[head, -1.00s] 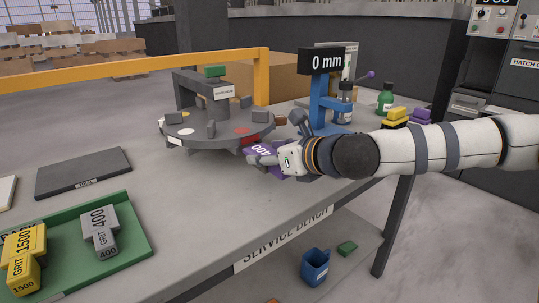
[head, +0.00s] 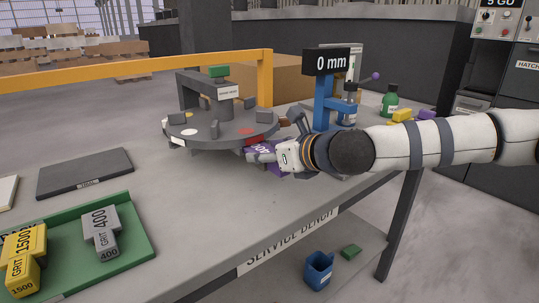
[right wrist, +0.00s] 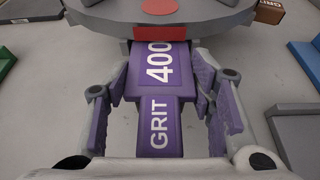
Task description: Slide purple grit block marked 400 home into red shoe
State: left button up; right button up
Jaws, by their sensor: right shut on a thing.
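The purple grit block (right wrist: 160,102), marked GRIT 400, lies between the fingers of my right gripper (right wrist: 165,105) in the right wrist view. That gripper is shut on it. The block's far end is at the rim of the grey round head, right by the red shoe (right wrist: 156,33); how deep it sits is hidden. In the head view my right gripper (head: 270,150) holds the purple block (head: 257,151) at the head's front right edge, below the red shoe (head: 256,140). My left gripper is not in view.
A green tray (head: 140,240) holds a grey 400 block (head: 101,233) and a yellow 1500 block (head: 24,262). A blue gauge stand (head: 322,100) reading 0 mm stands just behind my right gripper. A dark plate (head: 85,172) lies left. The bench front is clear.

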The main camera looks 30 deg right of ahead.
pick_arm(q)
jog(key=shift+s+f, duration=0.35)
pick_arm(e)
jog(key=shift+w+a+r, duration=0.1)
jog(key=shift+w, duration=0.95)
jog(key=shift+s+r, duration=0.15)
jog(key=shift+s, duration=0.2)
jog(key=shift+s+r+p, duration=0.15)
jog(key=shift+s+p, duration=0.45)
jog(key=shift+s, duration=0.9)
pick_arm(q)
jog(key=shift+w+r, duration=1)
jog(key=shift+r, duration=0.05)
pick_arm(e)
jog(key=shift+s, duration=0.15)
jog(key=shift+f, duration=0.35)
jog(key=shift+r, duration=0.1)
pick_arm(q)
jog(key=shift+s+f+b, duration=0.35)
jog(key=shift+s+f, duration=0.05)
pick_arm(e)
jog(key=shift+w, duration=0.95)
